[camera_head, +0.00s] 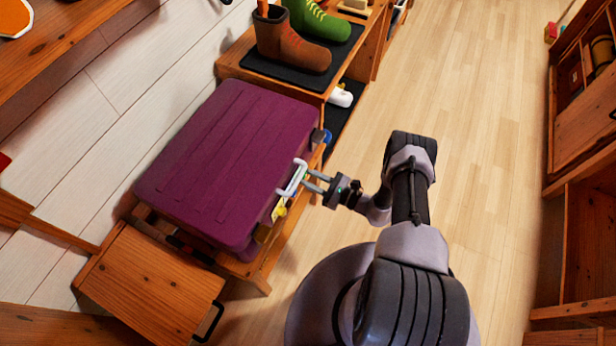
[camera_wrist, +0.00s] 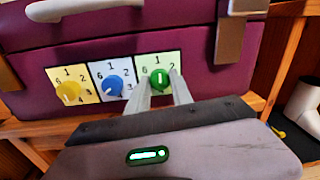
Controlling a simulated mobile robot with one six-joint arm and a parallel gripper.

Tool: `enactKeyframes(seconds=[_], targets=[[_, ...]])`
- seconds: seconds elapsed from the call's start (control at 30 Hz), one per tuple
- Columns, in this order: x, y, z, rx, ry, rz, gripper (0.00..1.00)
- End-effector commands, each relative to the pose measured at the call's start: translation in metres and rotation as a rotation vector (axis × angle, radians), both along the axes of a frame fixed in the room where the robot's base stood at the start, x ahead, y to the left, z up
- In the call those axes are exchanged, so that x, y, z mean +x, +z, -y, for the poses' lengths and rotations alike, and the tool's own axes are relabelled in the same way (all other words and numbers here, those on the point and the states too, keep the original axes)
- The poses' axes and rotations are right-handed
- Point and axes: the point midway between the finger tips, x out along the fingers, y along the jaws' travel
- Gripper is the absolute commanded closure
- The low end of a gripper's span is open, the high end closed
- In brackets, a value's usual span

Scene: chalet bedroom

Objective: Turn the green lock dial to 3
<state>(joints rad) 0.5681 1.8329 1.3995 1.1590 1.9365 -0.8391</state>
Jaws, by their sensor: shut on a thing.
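The green lock dial (camera_wrist: 160,77) is on a white-and-green numbered plate on the front of a purple suitcase (camera_head: 215,165). Its pale mark looks roughly upright, toward the 1. The numbers 6, 1 and 2 show around it; the lower numbers, including 3, are hidden by my fingers. My gripper (camera_wrist: 161,84) is shut on the green dial, one finger on each side. In the head view my gripper (camera_head: 310,182) reaches the suitcase front from the right, by the pale handle (camera_head: 291,180); the green dial cannot be made out there.
A blue dial (camera_wrist: 113,85) and a yellow dial (camera_wrist: 69,92) sit left of the green one. A metal latch (camera_wrist: 229,40) is just right of it. The suitcase rests on a wooden bench beside boots (camera_head: 290,45). The floor to the right is clear.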

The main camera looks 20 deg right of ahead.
Motion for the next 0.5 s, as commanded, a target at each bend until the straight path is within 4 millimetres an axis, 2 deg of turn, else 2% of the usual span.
enactKeyframes(seconds=[0.5], targets=[[-0.0005, 0.0002, -0.0002, 0.263, 0.0, -0.293, 1.0]])
